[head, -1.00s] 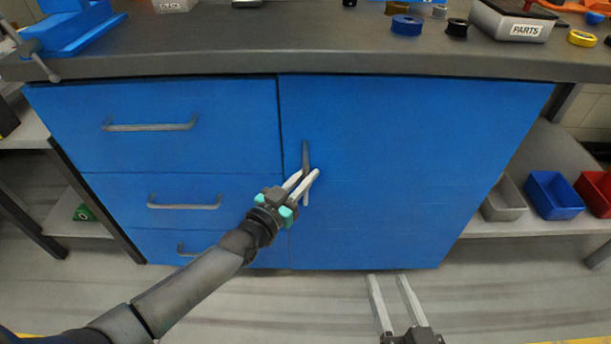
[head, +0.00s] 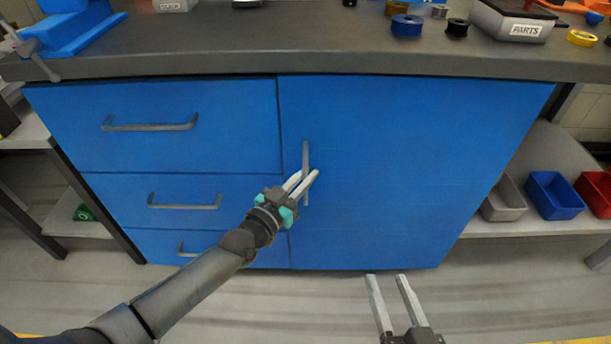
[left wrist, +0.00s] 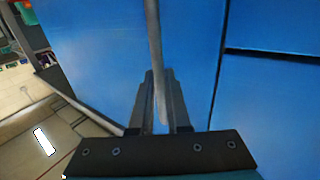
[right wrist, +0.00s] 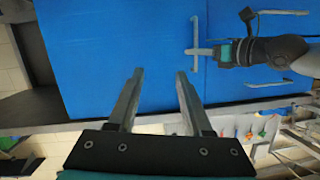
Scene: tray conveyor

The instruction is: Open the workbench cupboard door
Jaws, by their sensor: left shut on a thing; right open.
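The blue cupboard door (head: 400,170) fills the right half of the workbench front and looks closed, flush with the drawers beside it. Its upright grey bar handle (head: 305,153) is near the door's left edge. My left gripper (head: 305,178) is shut on the lower half of this handle. In the left wrist view the handle (left wrist: 153,50) runs down between the fingers (left wrist: 160,100). My right gripper (head: 387,280) is open and empty, low in front of the door's bottom edge. The right wrist view shows its spread fingers (right wrist: 160,95) and the handle with my left gripper on it.
Blue drawers (head: 180,155) with grey bar handles are left of the door. The worktop (head: 250,45) above carries a blue vise (head: 75,30), tape rolls and a parts box (head: 512,22). Bins (head: 553,195) stand on a shelf at right. The floor before the door is clear.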

